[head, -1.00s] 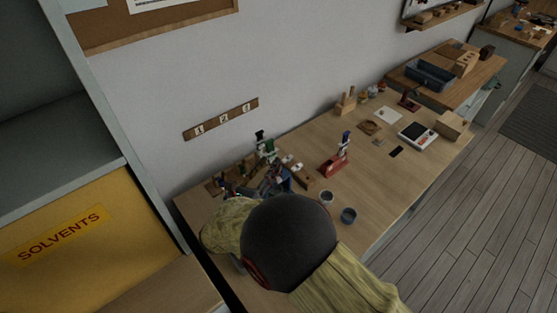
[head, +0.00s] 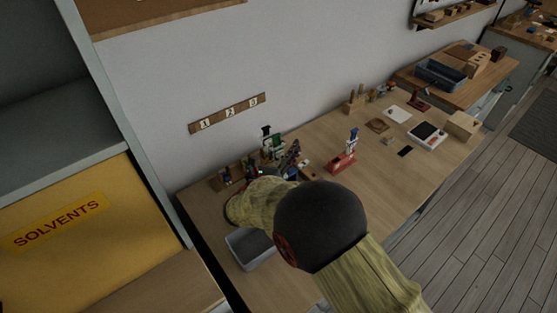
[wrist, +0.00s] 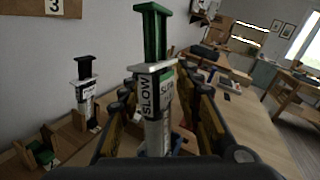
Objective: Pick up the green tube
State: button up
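The green tube (wrist: 154,85) stands upright in the wrist view, with a green plunger and a white barrel labelled SLOW. In the head view its green top (head: 274,143) shows at the back left of the bench. My gripper (wrist: 157,115) has its fingers apart, one on each side of the barrel. Gaps seem to show between the fingers and the tube, and the lower barrel is partly hidden. In the head view my gripper (head: 288,160) is at the tube, partly covered by my arm.
A black-topped tube (wrist: 86,90) stands close by on the left. A red stand with a blue-topped tube (head: 343,160) is to the right. A grey bin (head: 250,248) sits at the front left. A wooden rack (wrist: 70,132) is low on the left.

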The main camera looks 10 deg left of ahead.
jog(key=shift+c, duration=1.2)
grip_shut()
